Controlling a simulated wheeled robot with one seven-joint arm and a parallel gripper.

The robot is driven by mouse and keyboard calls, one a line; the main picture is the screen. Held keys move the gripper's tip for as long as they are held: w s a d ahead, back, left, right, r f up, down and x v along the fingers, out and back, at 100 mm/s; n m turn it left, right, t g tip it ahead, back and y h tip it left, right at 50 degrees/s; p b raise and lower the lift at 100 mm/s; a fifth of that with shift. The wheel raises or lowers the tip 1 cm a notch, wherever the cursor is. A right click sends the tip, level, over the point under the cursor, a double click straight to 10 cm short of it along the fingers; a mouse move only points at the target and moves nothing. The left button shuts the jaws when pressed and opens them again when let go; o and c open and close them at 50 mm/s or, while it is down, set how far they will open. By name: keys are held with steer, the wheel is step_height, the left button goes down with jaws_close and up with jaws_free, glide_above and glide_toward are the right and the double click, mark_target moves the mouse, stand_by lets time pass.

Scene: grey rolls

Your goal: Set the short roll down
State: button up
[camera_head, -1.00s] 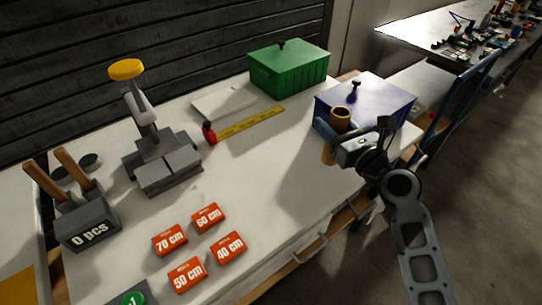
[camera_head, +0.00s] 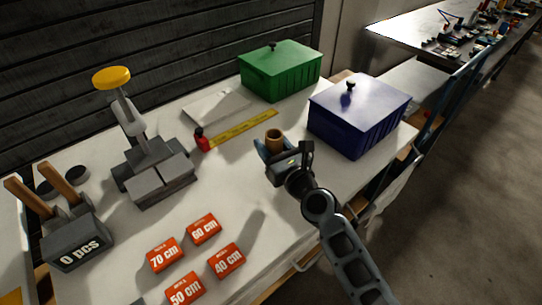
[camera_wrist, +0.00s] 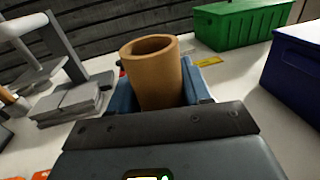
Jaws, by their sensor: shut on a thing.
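The short roll (camera_head: 274,139) is a brown, hollow cardboard tube. It stands upright between the blue fingers of my gripper (camera_head: 270,150), over the middle of the white table. In the wrist view the roll (camera_wrist: 155,75) shows its open top, and my gripper (camera_wrist: 163,95) is shut on it. The fingers and the gripper body hide the roll's lower end, so I cannot tell whether it touches the table.
A blue lidded box (camera_head: 358,118) stands right of my gripper and a green lidded box (camera_head: 280,72) behind it. A yellow ruler (camera_head: 243,128) and a small red bottle (camera_head: 201,139) lie back left. A grey press (camera_head: 150,165) stands left. Orange length blocks (camera_head: 204,229) sit in front.

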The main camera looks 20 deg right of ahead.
steer(key=shift+f+b, duration=1.75)
steer(key=shift+f, duration=0.2)
steer(key=shift+f, duration=0.1)
steer(key=shift+f, duration=0.15)
steer(key=o, duration=1)
steer(key=shift+o, duration=0.2)
steer(key=shift+r, duration=0.3)
steer(key=s+d+b, duration=0.1)
steer(key=s, duration=1.1)
steer(key=shift+d, duration=0.2)
